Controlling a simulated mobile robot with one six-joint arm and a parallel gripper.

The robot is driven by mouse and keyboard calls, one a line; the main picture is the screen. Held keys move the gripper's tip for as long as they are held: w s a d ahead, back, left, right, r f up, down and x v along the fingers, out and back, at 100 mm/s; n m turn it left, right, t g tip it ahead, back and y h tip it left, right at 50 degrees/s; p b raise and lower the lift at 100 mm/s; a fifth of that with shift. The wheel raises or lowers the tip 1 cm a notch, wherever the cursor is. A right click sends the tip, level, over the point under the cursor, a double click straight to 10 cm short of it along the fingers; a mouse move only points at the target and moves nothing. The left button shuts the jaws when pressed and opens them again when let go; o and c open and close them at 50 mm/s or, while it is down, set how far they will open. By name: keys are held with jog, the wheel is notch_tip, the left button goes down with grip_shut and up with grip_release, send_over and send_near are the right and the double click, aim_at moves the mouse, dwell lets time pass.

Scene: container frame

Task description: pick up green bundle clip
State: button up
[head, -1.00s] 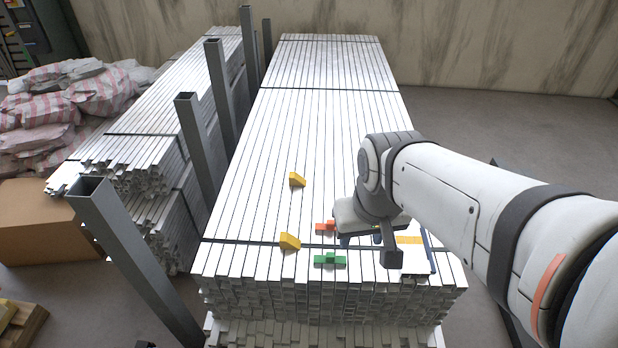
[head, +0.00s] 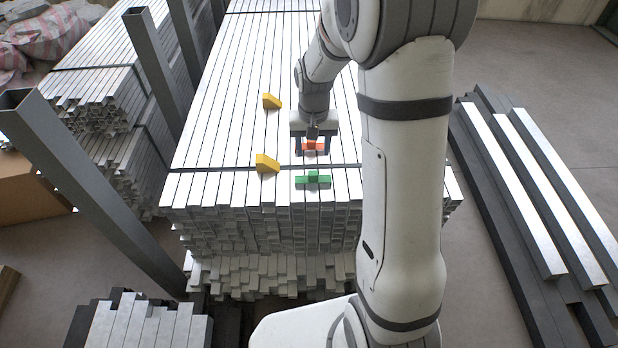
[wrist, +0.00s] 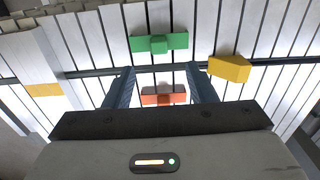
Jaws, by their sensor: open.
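The green bundle clip (head: 313,180), a small block with a raised middle, lies on the near end of the white bar stack. The wrist view also shows this green clip (wrist: 160,43), beyond my fingertips. My gripper (wrist: 159,72) is open and points down above the stack, behind the green clip as the head view shows it. An orange clip (wrist: 163,95) shows between my fingers, and the head view shows this orange clip (head: 314,146) partly covered by my gripper. I cannot tell how high my fingertips are above the bars.
Yellow wedges (head: 266,163) and (head: 271,101) lie left of my gripper in the head view. A dark strap (wrist: 90,72) crosses the bars. Grey posts (head: 95,195) stand along the stack's left side. Loose bars (head: 530,195) lie on the floor at right.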

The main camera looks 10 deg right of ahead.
aim_at(313, 172)
jog(key=shift+w+f, duration=0.25)
jog(key=shift+f, duration=0.35)
jog(key=shift+w+f, duration=0.2)
jog(key=shift+f, duration=0.4)
jog(key=f+b, duration=0.1)
jog(key=f, duration=0.2)
jog(key=f+b, duration=0.1)
jog(key=f, duration=0.3)
jog(key=shift+s+d+f, duration=0.1)
jog(key=shift+d+f, duration=0.1)
jog(key=shift+f, duration=0.1)
jog(key=shift+c, duration=0.3)
jog(key=shift+r, duration=0.1)
jog(key=c, duration=1)
